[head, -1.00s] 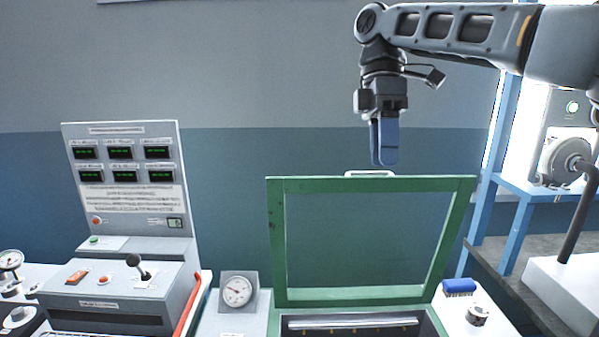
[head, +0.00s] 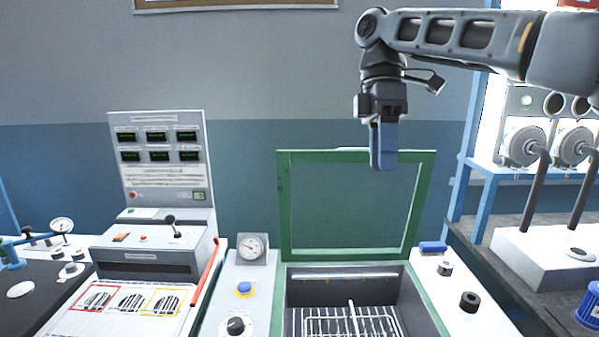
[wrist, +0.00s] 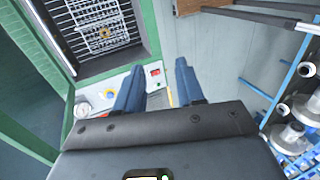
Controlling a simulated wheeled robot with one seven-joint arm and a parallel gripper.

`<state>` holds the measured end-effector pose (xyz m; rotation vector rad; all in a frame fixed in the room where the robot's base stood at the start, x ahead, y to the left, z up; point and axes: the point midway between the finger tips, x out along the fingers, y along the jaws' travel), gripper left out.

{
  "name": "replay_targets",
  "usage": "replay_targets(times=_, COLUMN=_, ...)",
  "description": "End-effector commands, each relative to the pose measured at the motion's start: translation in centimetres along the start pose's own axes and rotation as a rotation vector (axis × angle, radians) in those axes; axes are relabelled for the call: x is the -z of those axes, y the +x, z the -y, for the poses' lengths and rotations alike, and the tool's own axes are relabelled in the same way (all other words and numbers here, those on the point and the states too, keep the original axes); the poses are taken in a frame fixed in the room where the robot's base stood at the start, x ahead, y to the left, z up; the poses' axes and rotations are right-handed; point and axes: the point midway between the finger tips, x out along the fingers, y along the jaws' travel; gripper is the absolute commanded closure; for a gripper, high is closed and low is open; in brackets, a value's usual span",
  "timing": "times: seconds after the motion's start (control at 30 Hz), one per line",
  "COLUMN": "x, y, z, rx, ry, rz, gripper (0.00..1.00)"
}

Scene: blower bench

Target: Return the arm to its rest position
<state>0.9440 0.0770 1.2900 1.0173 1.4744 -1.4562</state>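My arm reaches in from the upper right of the head view, bent at the elbow. My gripper (head: 384,148) hangs straight down from it, in front of the raised green-framed lid (head: 425,205) in the picture. Its blue fingers line up one behind the other there. In the wrist view my gripper (wrist: 158,76) shows two blue fingers spread apart with nothing between them.
Below the lid is an open basin with a wire rack (head: 350,320). A control panel (head: 160,160) stands left, a dial gauge (head: 252,248) beside the basin. A blue brush (head: 433,247) lies right. A blue-framed shelf (head: 487,165) stands at far right.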

Motion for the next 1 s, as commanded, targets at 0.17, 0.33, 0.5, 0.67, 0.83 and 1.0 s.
replay_targets(times=0.17, x=1.3, y=2.4, z=-0.8, rx=0.0, ry=-0.016, rz=-0.015, gripper=0.62)
replay_targets(times=0.33, x=3.0, y=5.4, z=-1.7, rx=-0.004, ry=-0.035, rz=-0.04, gripper=0.62)
replay_targets(times=0.5, x=5.7, y=9.6, z=-2.6, rx=-0.011, ry=-0.061, rz=-0.082, gripper=0.62)
replay_targets(times=0.67, x=9.4, y=15.0, z=-3.2, rx=-0.021, ry=-0.091, rz=-0.15, gripper=0.62)
replay_targets(times=0.83, x=15.4, y=22.4, z=-3.0, rx=-0.044, ry=-0.12, rz=-0.284, gripper=0.62)
replay_targets(times=1.0, x=21.4, y=28.5, z=-1.5, rx=-0.071, ry=-0.117, rz=-0.451, gripper=0.62)
